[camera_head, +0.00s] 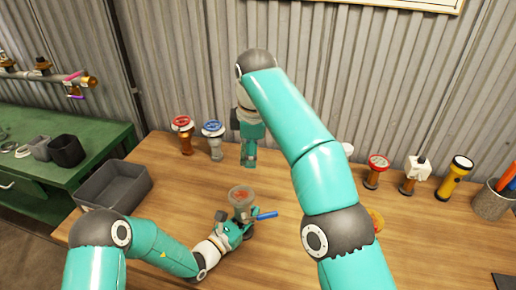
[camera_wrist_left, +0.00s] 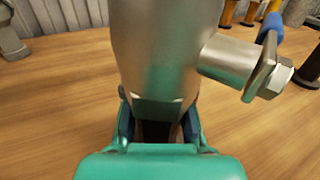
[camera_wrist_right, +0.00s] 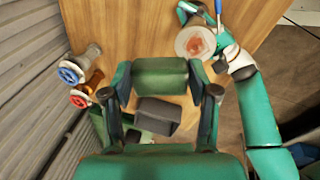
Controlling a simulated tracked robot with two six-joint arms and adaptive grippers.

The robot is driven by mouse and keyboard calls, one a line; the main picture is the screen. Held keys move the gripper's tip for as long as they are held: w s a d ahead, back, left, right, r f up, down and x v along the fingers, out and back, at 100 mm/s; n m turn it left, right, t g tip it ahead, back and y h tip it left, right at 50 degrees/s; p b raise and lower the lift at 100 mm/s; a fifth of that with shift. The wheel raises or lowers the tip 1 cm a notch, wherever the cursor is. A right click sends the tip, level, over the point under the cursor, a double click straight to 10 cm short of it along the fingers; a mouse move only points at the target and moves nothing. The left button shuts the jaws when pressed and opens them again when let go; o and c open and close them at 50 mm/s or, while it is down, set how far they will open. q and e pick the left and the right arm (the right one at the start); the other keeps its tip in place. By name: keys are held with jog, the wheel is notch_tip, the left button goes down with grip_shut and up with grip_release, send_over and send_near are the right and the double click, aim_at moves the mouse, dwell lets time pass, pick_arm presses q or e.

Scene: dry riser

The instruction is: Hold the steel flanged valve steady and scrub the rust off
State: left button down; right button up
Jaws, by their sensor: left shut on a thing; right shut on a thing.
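The steel flanged valve (camera_head: 242,196) stands upright on the wooden bench, a reddish-brown rust patch on its round top face and a blue-gripped lever (camera_head: 267,215) on its right. The rust patch also shows in the right wrist view (camera_wrist_right: 197,44). My left gripper (camera_head: 232,233) is shut on the valve's lower body; the left wrist view shows the metal body (camera_wrist_left: 165,60) between the fingers. My right gripper (camera_head: 250,158) is behind the valve, apart from it and above the bench. It is shut on a green pad-like block (camera_wrist_right: 160,72).
A grey bin (camera_head: 120,203) sits at the bench's left edge. Red-wheel (camera_head: 182,123) and blue-wheel (camera_head: 213,129) valves stand behind. A yellow flashlight (camera_head: 455,178) and a cup (camera_head: 491,205) stand right. A corrugated wall (camera_head: 180,60) closes the back. Bench around the held valve is mostly clear.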

jog(key=shift+s+a+f, duration=0.1)
jog(key=shift+a+f, duration=0.25)
jog(key=shift+a, duration=0.15)
send_over(244, 190)
jog(key=w+d, duration=0.1)
jog(key=shift+h, duration=0.3)
jog(key=shift+s+x, duration=0.2)
jog(key=shift+x, duration=0.7)
jog(key=shift+s+x, duration=0.2)
jog(key=shift+x, duration=0.7)
jog(key=shift+s+x, duration=0.2)
jog(key=shift+x, duration=0.75)
jog(key=shift+w+a+f, duration=0.15)
jog(key=shift+a+f, duration=0.05)
jog(key=shift+f, duration=0.2)
jog(key=shift+w+a+f, duration=0.2)
jog(key=shift+a+f, duration=0.05)
jog(key=shift+f, duration=0.15)
jog(key=shift+f, duration=0.4)
jog(key=shift+s, duration=1.4)
jog(key=shift+w+f, duration=0.2)
jog(key=shift+w, duration=1.1)
